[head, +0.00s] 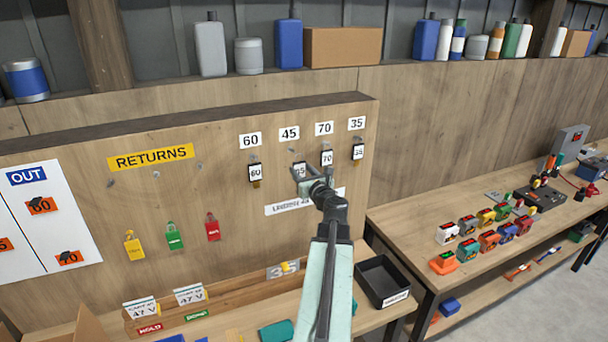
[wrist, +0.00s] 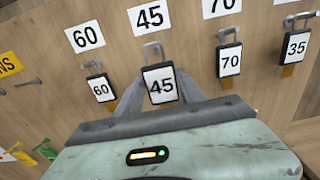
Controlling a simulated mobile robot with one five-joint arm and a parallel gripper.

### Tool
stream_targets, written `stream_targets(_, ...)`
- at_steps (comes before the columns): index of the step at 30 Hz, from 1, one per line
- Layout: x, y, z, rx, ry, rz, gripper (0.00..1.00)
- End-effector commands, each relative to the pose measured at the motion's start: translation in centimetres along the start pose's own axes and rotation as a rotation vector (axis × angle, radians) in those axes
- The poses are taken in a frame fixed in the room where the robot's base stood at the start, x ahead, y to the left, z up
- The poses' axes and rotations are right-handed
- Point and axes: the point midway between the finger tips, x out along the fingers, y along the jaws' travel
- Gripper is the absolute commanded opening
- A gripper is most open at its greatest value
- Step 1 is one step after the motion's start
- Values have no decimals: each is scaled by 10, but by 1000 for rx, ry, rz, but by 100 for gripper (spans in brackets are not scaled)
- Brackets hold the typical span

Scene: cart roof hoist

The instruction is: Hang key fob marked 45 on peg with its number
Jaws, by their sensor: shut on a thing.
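The key fob marked 45 (wrist: 161,86) is a white tag in a black frame. It sits between the fingers of my gripper (wrist: 158,92), which is shut on it. In the head view the fob (head: 299,170) is partly hidden by my gripper (head: 308,175). The 45 label (wrist: 150,16) is on the board straight above the fob, and also shows in the head view (head: 289,133). A grey metal hook or loop (wrist: 152,49) shows between label and fob. I cannot tell whether the fob's loop is around the peg.
Fobs 60 (wrist: 101,89), 70 (wrist: 230,60) and 35 (wrist: 296,45) hang under their labels close on both sides. A black tray (head: 383,280) stands on the bench below.

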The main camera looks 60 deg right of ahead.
Motion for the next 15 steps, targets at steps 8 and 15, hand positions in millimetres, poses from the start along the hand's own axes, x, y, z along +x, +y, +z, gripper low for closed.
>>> stream_targets(8,21,0,-2,0,0,0,0)
stream_targets(15,38,1,-4,0,0,2,0)
